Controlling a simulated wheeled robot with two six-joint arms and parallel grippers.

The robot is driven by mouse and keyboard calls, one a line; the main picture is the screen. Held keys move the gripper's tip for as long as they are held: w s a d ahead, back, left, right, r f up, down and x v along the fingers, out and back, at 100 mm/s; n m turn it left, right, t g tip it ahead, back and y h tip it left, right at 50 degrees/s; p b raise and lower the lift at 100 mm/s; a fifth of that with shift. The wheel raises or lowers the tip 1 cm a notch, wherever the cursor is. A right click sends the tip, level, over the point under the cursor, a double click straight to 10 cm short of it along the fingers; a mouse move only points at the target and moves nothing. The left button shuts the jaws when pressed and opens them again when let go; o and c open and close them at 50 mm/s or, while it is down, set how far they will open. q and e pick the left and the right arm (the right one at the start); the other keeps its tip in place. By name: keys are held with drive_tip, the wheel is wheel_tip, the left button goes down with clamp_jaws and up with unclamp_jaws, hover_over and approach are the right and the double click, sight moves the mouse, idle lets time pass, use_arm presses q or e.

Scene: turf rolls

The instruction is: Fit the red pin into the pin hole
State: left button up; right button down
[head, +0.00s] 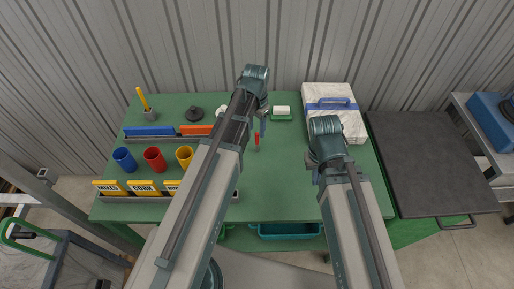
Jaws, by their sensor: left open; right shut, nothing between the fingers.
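A small red pin (257,138) shows upright near the middle of the green table (285,190), just right of my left forearm. My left gripper (263,124) is open, right above and beside the pin; I cannot tell whether they touch. My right gripper (317,177) is shut and empty, over the table to the right of the pin, and mostly hidden behind its own arm. I cannot make out the pin hole; the pin's lower end is too small to read.
Blue (124,159), red (155,159) and yellow (184,157) cups stand at left, behind labelled yellow cards (143,187). The front middle is clear.

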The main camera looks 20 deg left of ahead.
sight(257, 134)
use_arm(q)
drive_tip(key=shift+f, duration=0.25)
use_arm(e)
drive_tip(key=shift+f, duration=0.25)
use_arm(q)
drive_tip(key=f+b, duration=0.5)
drive_tip(key=shift+s+d+f, duration=0.1)
drive_tip(key=shift+s+d, duration=0.1)
use_arm(e)
wheel_tip(257, 134, down, 5)
drive_tip(key=shift+f, duration=0.1)
use_arm(q)
clamp_jaws()
